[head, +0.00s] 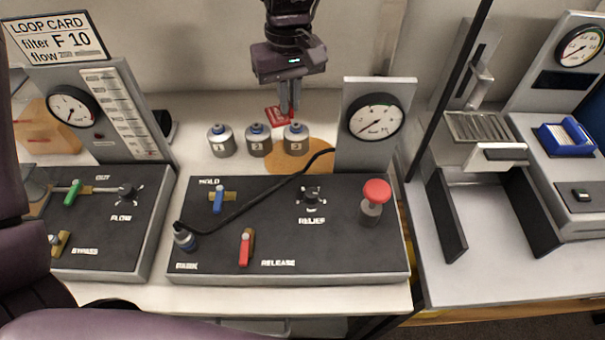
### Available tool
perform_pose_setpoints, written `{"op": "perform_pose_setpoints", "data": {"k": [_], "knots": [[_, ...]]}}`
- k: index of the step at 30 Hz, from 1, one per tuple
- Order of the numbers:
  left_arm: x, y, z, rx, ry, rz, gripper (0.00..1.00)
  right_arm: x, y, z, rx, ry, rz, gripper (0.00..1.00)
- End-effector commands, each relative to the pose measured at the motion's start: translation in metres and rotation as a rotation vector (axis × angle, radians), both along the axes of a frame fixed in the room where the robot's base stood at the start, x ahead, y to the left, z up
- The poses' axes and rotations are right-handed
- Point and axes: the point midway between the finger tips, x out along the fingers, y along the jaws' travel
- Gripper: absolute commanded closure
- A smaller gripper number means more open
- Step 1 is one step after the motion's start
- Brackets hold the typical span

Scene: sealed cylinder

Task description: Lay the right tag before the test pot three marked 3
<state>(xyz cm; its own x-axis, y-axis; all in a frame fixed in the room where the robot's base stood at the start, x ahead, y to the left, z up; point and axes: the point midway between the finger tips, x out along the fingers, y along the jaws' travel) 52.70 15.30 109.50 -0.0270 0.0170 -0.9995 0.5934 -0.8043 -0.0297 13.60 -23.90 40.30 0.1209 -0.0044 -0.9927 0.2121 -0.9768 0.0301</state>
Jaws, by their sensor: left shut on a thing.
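Three grey test pots with blue caps stand in a row behind the middle panel: pot 1 (221,141), pot 2 (258,141) and pot three marked 3 (295,141). My left gripper (289,109) points down just behind pots 2 and 3, shut on a red tag (277,113). The tag's print is too small to read. My right gripper is not in view.
A round tan mat (308,160) lies near pot 3. A gauge (376,120) stands right of it. A black cable (255,208) crosses the middle panel (335,255), which carries a red knob (376,192) and levers. A loop card (55,38) stands at the upper left.

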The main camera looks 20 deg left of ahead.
Motion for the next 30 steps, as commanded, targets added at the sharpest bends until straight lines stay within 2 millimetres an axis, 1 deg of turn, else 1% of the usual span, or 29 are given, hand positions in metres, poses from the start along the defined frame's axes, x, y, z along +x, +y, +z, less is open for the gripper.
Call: {"op": "perform_pose_setpoints", "data": {"k": [1,6,8,9,11,14,15,21,24,27,30], "knots": [[0.008,-0.007,0.002,0.001,-0.011,0.010,1.00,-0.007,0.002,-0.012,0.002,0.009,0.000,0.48],[0.021,-0.020,0.017,-0.011,-0.020,0.033,1.00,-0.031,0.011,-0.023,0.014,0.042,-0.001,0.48],[0.022,-0.022,0.016,-0.013,-0.020,0.036,1.00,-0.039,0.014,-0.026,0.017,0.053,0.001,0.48],[0.023,-0.023,0.011,-0.015,-0.018,0.038,1.00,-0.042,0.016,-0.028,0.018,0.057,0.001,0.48],[0.022,-0.024,0.000,-0.017,-0.015,0.038,1.00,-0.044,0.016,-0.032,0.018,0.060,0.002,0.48],[0.022,-0.023,-0.027,-0.017,-0.013,0.038,1.00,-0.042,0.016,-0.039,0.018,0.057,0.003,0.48],[0.022,-0.023,-0.038,-0.019,-0.013,0.039,1.00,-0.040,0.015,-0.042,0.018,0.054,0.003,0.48],[0.021,-0.023,-0.091,-0.017,-0.013,0.038,1.00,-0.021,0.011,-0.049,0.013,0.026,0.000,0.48],[0.021,-0.023,-0.113,-0.017,-0.015,0.038,1.00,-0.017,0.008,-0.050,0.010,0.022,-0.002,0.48],[0.021,-0.023,-0.128,-0.015,-0.018,0.037,1.00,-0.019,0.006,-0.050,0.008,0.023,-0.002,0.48],[0.022,-0.023,-0.137,-0.015,-0.020,0.038,1.00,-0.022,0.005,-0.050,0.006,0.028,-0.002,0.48]]}}
